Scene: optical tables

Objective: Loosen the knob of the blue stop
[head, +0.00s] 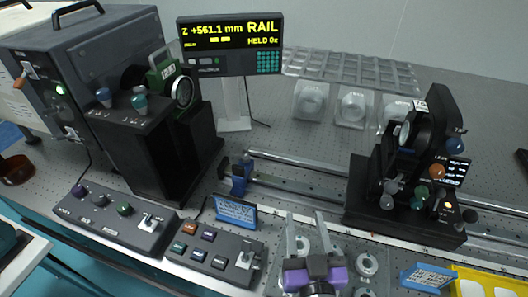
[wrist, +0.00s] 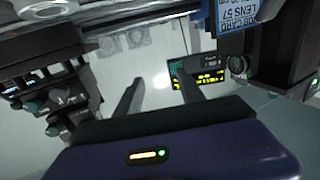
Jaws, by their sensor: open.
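The blue stop (head: 238,178) sits at the left end of the rail (head: 300,187) in the head view, behind a small blue sign. Its knob is too small to make out clearly. My gripper (head: 305,213), with purple on its body, is at the bottom middle, to the right of the stop and nearer the camera. Its two fingers are apart with nothing between them, and the stop is clear of them. The wrist view also shows my gripper (wrist: 160,76) open and empty; I cannot make out the stop there.
A black optics mount with coloured knobs (head: 405,205) stands on the rail at right. The blue sign (head: 236,212) and a button box (head: 213,250) stand in front of the stop. A dark instrument (head: 150,150) is at left. A display (head: 230,45) reads "RAIL, HELD 0x".

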